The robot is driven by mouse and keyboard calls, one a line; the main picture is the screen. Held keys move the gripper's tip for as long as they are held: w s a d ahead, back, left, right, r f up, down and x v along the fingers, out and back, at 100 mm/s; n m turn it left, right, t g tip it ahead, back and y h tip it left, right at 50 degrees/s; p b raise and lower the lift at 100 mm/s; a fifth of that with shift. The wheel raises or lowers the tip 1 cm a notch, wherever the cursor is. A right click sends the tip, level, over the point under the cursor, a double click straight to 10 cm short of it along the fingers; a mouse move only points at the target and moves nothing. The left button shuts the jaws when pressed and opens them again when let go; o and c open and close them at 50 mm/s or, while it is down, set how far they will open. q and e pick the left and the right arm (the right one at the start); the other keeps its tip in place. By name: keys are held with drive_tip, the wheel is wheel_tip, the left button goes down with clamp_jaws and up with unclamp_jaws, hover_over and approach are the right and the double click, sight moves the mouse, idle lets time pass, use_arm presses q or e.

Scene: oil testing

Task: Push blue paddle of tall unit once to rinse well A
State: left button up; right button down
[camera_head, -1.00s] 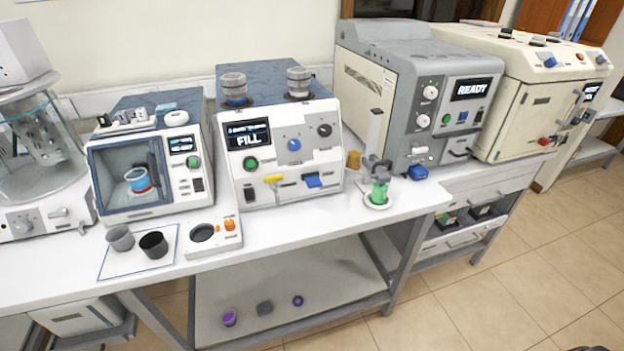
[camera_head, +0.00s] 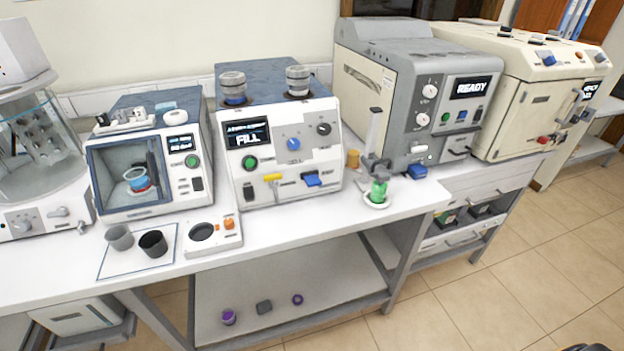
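A white unit with a blue-grey top and a screen (camera_head: 248,134) reading FILL stands on the bench in the middle. A blue paddle (camera_head: 313,179) sticks out low on the right of its front. A yellow paddle (camera_head: 273,178) sits to its left. Two grey capped cylinders, a left one (camera_head: 233,86) and a right one (camera_head: 298,81), stand on top. I cannot read which is well A. Nothing touches the blue paddle. Neither of my grippers is in view.
A squat unit with a glazed chamber (camera_head: 125,178) stands left of it. A green container (camera_head: 378,191) on a small stand and a grey unit (camera_head: 402,95) reading READY stand to the right. A dark shape (camera_head: 586,338) shows at the bottom right.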

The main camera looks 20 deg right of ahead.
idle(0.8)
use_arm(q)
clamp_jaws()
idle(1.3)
